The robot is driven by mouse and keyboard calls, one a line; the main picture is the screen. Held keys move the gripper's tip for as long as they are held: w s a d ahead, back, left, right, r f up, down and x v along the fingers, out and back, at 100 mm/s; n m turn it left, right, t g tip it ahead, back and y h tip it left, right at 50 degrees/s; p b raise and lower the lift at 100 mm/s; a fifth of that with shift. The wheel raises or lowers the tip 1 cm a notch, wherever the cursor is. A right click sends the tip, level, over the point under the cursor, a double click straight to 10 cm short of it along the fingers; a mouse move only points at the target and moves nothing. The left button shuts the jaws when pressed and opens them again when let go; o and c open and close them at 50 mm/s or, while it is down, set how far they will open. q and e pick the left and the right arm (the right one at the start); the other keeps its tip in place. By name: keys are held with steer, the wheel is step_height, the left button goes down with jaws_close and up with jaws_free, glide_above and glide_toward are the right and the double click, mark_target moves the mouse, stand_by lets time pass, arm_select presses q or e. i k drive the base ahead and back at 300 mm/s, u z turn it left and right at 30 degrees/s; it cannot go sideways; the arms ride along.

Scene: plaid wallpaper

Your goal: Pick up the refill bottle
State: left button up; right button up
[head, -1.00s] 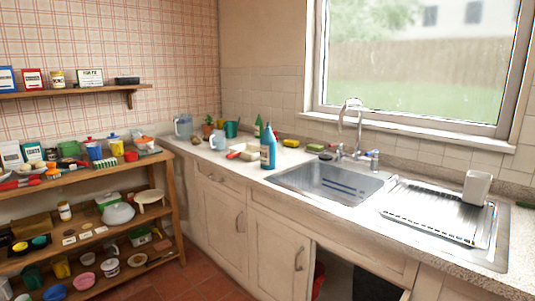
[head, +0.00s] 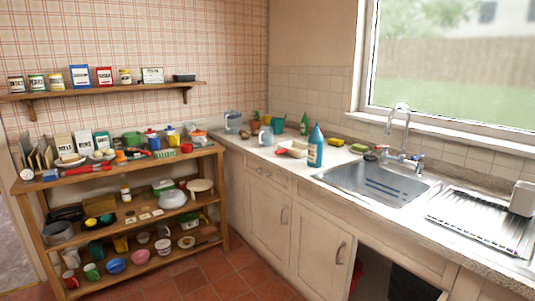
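A blue bottle (head: 316,147) with a pale label stands upright on the counter, just left of the sink; it may be the refill bottle, but its label is too small to read. A smaller green bottle (head: 304,124) stands behind it, near the tiled wall. Neither of my grippers shows in the head view, and nothing is seen touching either bottle.
The sink (head: 372,183) with its tap and the metal drainer (head: 484,218) are right of the bottle. A red-handled pan (head: 293,148), mugs and a jug crowd the counter to the left. A loaded wooden shelf unit (head: 130,163) stands at left. Red floor tiles (head: 215,273) are clear in front.

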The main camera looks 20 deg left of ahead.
mark_target(315, 140)
steer(key=u, duration=1.3)
steer(key=i, duration=1.85)
steer(key=z, duration=0.65)
